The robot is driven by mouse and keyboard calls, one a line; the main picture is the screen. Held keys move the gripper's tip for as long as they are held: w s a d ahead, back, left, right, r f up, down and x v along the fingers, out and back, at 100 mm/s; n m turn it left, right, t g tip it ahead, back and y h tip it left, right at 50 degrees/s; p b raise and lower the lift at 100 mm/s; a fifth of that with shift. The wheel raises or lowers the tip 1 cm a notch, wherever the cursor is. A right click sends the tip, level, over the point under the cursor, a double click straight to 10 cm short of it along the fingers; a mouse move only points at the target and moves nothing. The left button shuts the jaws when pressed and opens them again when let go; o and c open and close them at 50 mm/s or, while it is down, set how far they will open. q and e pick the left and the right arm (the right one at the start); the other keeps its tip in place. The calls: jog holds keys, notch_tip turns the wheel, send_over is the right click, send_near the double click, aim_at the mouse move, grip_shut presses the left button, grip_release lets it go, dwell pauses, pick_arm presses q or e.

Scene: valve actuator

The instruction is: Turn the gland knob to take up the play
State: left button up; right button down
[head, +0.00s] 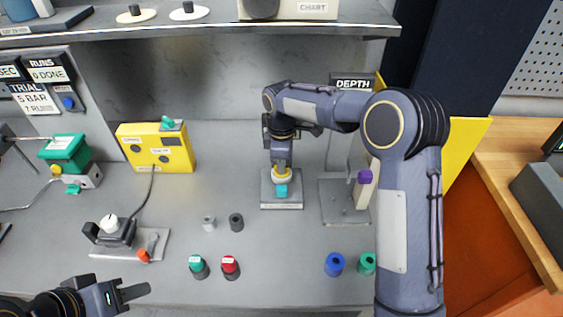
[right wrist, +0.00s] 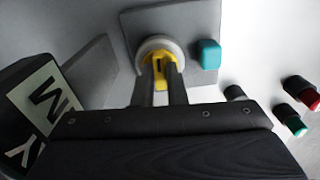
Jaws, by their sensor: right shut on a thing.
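The gland knob (right wrist: 158,74) looks yellow and sits in a pale round collar (right wrist: 161,45) on a grey plate (right wrist: 134,22). A teal block (right wrist: 208,54) stands beside the collar on the same plate; it also shows in the head view (head: 281,191). My right gripper (right wrist: 160,75) points down with its two fingers on either side of the yellow knob, shut on it. In the head view my right gripper (head: 282,167) hides most of the knob. My left gripper (head: 125,291) is at the lower left, away from the plate; its jaw gap is unclear.
A yellow box (head: 157,149) with a cable stands left. A grey plate with a purple-topped part (head: 365,178) is right of the knob. A shelf (head: 200,33) spans the back.

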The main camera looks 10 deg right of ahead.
jog(key=m, duration=0.4)
jog(key=shift+r+m, duration=0.1)
jog(key=shift+m, duration=0.2)
jog(key=m, duration=0.3)
jog(key=shift+m, duration=0.4)
jog(key=m, duration=0.6)
jog(key=shift+m, duration=0.4)
jog(key=c, duration=1.5)
grip_release()
jog(key=shift+o, duration=0.2)
notch_tip(320, 180, up, 8)
jog(key=shift+f+b, duration=0.15)
jog(key=shift+b, duration=0.3)
